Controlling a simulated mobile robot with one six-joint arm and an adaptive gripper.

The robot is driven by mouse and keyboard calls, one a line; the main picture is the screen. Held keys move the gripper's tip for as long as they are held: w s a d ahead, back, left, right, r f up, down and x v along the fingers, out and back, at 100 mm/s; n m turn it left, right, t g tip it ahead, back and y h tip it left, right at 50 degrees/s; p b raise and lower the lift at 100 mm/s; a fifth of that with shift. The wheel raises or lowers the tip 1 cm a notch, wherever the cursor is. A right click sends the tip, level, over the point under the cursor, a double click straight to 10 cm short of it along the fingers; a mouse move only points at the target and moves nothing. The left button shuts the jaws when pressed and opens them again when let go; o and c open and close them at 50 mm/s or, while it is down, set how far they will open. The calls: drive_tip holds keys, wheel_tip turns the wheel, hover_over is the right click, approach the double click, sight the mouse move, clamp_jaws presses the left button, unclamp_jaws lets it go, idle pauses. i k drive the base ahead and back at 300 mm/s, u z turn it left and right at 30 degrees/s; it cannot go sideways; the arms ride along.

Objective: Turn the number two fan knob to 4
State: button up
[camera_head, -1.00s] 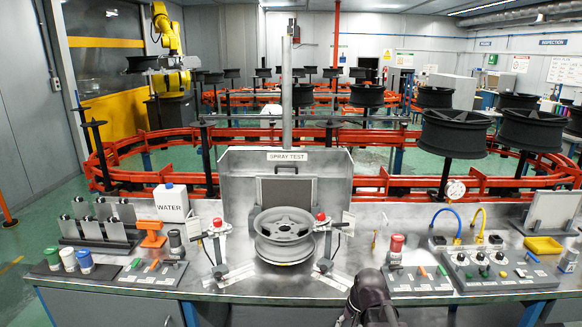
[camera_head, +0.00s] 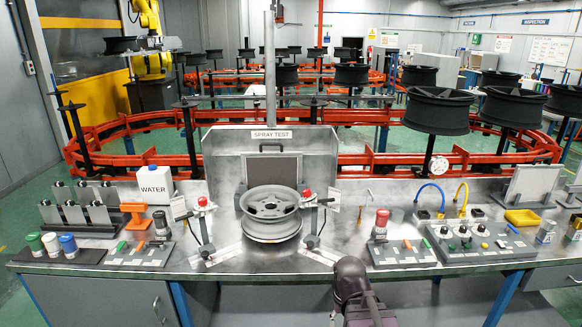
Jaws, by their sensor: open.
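A grey control panel (camera_head: 478,247) lies on the right part of the metal bench. Three round knobs stand in a row along its back: a left knob (camera_head: 445,231), a middle knob (camera_head: 463,230) and a right knob (camera_head: 482,229). Their labels and settings are too small to read, so I cannot tell which is fan number two. My dark arm shows at the bottom centre, in front of the bench and left of the panel. I cannot make out gripper fingers on it.
A smaller panel with levers (camera_head: 402,252) and a red-topped cylinder (camera_head: 381,224) stand left of the knob panel. Blue and yellow hoses (camera_head: 431,195) rise behind it. A wheel (camera_head: 271,213) sits at the spray test stand.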

sight(481, 228)
drive_tip(key=z, duration=1.25)
